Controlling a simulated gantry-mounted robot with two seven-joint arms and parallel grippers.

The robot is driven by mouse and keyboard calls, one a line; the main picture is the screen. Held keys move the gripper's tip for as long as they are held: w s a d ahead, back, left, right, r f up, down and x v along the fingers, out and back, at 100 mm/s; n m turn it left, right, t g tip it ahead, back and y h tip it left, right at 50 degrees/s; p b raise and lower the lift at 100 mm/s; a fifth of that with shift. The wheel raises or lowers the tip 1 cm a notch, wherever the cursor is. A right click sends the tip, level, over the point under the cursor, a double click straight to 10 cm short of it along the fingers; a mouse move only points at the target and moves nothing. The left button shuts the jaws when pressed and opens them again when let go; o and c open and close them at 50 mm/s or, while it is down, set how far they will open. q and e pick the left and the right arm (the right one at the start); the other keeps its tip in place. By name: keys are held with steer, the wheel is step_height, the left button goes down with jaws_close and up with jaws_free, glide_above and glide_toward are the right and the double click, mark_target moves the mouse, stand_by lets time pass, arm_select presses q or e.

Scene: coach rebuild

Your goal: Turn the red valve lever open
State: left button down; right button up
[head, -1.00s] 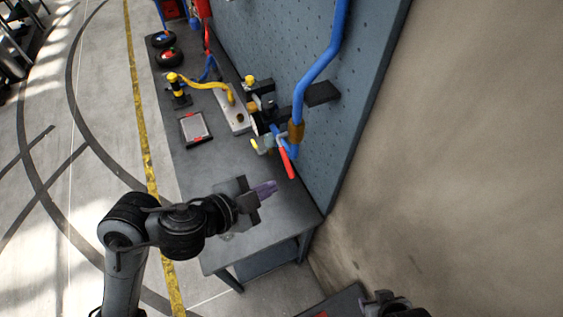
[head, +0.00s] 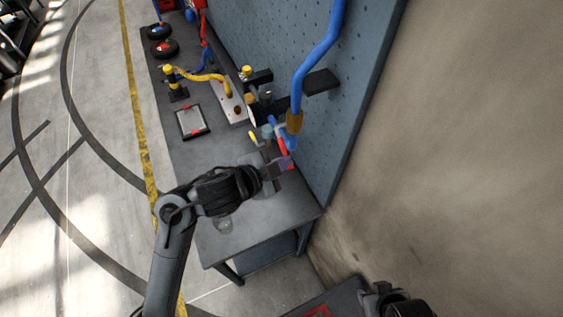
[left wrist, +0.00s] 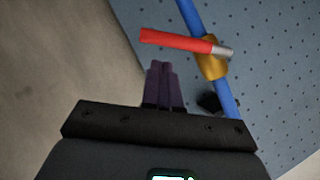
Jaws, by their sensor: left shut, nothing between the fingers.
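The red valve lever (head: 283,148) hangs below the brass valve body (head: 294,122) on the blue pipe (head: 318,58). In the left wrist view the lever (left wrist: 175,41) points left from the brass body (left wrist: 211,58), its metal root at the right. My left gripper (head: 284,163) is shut and empty, with its purple fingers (left wrist: 163,72) pointing towards the lever. In the head view the fingers overlap the lever's lower end. In the wrist view a small gap shows between fingertips and lever; whether they touch is unclear. My right gripper's fingers are not visible.
The grey bench (head: 245,220) runs along the blue pegboard (head: 262,38). A framed tray (head: 192,122), a yellow curved pipe (head: 208,76) and black wheels (head: 163,48) lie farther back. A dark bracket (head: 320,82) sticks out beside the blue pipe. The front of the bench is mostly clear.

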arm_select(q)
steer(key=shift+w+a+f, duration=0.1)
steer(key=shift+w+f, duration=0.5)
steer(key=shift+f, duration=0.15)
arm_select(e)
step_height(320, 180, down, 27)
steer(key=b, duration=2.7)
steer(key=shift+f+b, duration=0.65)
arm_select(q)
steer(key=w+a+f+m+t, duration=0.2)
steer(key=w+f+m+t, duration=0.3)
steer(key=f+m+t, duration=0.1)
steer(key=shift+a+f+m+b, duration=0.3)
steer(key=shift+a+b, duration=0.05)
steer(key=shift+a, duration=0.05)
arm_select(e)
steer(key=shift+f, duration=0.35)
